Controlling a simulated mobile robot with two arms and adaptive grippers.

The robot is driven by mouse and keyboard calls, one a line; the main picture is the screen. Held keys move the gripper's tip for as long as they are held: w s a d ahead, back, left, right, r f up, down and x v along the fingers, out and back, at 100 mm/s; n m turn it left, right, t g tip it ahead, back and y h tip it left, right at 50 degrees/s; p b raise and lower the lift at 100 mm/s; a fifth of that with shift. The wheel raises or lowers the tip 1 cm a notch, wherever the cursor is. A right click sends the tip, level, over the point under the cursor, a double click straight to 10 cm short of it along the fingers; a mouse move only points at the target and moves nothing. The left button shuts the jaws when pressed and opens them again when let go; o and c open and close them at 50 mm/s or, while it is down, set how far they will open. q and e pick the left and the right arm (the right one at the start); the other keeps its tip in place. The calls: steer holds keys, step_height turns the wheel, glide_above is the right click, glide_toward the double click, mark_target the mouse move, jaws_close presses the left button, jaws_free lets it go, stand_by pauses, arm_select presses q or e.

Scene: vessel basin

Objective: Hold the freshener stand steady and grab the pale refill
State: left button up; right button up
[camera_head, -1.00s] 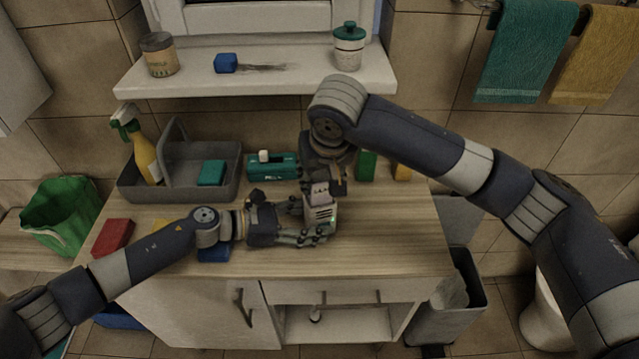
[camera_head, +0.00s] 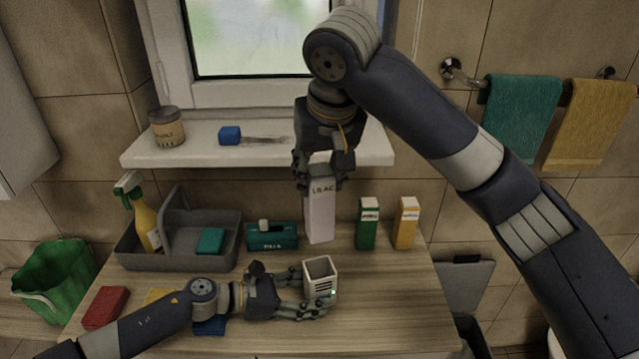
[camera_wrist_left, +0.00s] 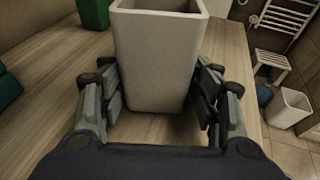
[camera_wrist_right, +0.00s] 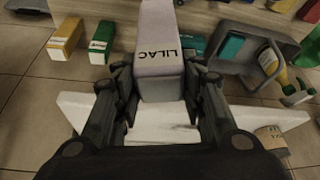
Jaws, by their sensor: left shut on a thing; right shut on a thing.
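The freshener stand (camera_head: 320,277) is a small pale open-topped holder with dark slots, upright on the wooden counter. My left gripper (camera_head: 303,306) is shut on it, with fingers on both sides in the left wrist view (camera_wrist_left: 158,60). The stand looks empty. The pale refill (camera_head: 319,212) is a tall pale lilac box marked LILAC. My right gripper (camera_head: 322,178) is shut on its top and holds it upright above and behind the stand. In the right wrist view the refill (camera_wrist_right: 160,50) sits between the fingers.
A green refill box (camera_head: 367,226) and a yellow one (camera_head: 405,226) stand at the back right. A teal box (camera_head: 272,236) and a grey caddy (camera_head: 180,250) with a spray bottle (camera_head: 146,220) are at the back left. A windowsill (camera_head: 200,148) is above.

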arm_select(q)
steer(key=o, duration=0.9)
steer(key=shift+a, duration=0.1)
